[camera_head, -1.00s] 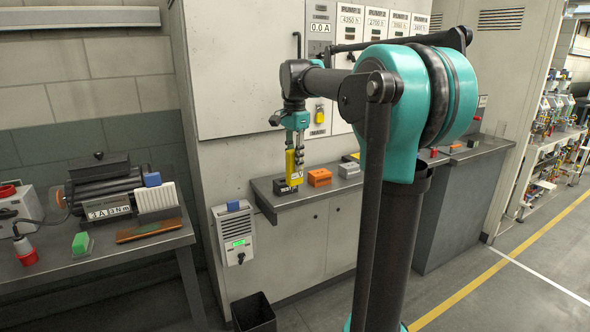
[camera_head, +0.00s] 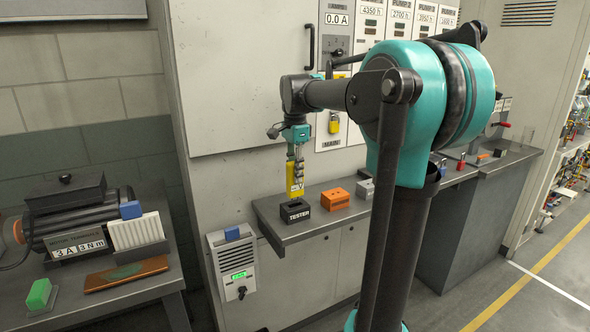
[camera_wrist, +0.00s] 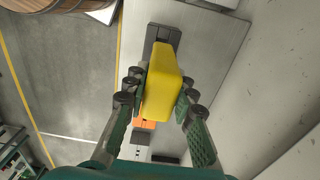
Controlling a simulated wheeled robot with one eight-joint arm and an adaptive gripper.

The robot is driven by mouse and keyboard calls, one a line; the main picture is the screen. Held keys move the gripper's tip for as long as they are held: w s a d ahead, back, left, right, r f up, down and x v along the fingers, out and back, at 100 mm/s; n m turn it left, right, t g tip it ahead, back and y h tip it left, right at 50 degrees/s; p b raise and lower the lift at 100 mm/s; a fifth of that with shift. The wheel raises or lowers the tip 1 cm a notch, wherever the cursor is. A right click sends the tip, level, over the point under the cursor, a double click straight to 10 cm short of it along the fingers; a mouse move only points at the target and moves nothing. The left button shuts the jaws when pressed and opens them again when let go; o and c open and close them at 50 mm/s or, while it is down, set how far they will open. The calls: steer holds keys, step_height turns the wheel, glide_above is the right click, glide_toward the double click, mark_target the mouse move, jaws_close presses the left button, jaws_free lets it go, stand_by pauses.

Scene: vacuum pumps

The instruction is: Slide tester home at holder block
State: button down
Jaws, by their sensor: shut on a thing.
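The yellow tester (camera_head: 294,186) hangs upright from my gripper (camera_head: 295,168). Its lower end is at the top of the black holder block (camera_head: 296,213) marked TESTER, near the left end of the grey bench. I cannot tell whether that end is in the block's slot or just above it. In the wrist view the tester (camera_wrist: 163,98) lies between the two fingers of my gripper (camera_wrist: 160,100), which are shut on its sides. The dark holder block (camera_wrist: 165,38) shows beyond the tester and is partly hidden by it.
An orange block (camera_head: 335,199) and a grey block (camera_head: 366,188) stand to the right on the bench (camera_head: 290,236). The cabinet wall (camera_head: 235,110) rises close behind. A white device with a green display (camera_head: 233,262) hangs below left. A motor (camera_head: 75,220) stands on the left table.

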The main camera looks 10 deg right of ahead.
steer(key=shift+f, duration=0.2)
stand_by(0.4)
steer(key=shift+f, duration=1.2)
steer(key=shift+f, duration=0.2)
steer(key=c, duration=1.2)
jaws_free()
step_height(320, 180, up, 12)
steer(key=shift+s, duration=0.1)
